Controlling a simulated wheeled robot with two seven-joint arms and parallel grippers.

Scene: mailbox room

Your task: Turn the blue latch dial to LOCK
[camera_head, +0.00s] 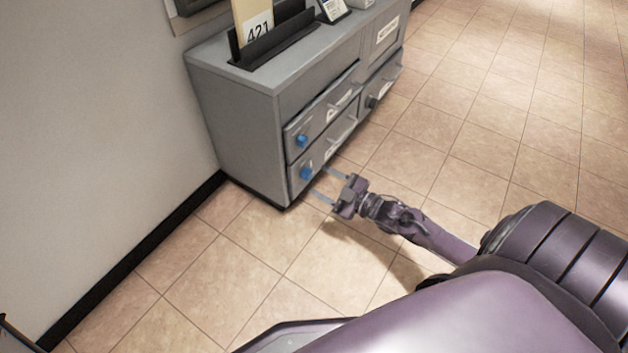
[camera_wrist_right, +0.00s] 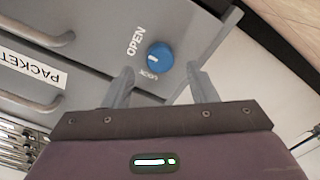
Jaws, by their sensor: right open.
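Two blue dials sit on the fronts of the grey cabinet's stacked drawers: an upper dial (camera_head: 302,141) and a lower dial (camera_head: 306,173). My right gripper (camera_head: 325,184) is open and empty, its two fingers pointing at the lower drawer front, a little short of the lower dial. In the right wrist view, a blue dial (camera_wrist_right: 160,55) shows ahead of and between the open fingers (camera_wrist_right: 163,82), apart from them. The words OPEN and LOCK are printed beside it. Its white mark is on the picture-left side, between the two words. My left gripper is not in view.
The grey cabinet (camera_head: 235,118) stands against the wall, with a black holder (camera_head: 275,43) and a card marked 421 on top. Drawer handles (camera_head: 341,145) stick out beside the dials. A PACKET label (camera_wrist_right: 30,70) is on the drawer. The tiled floor in front is clear.

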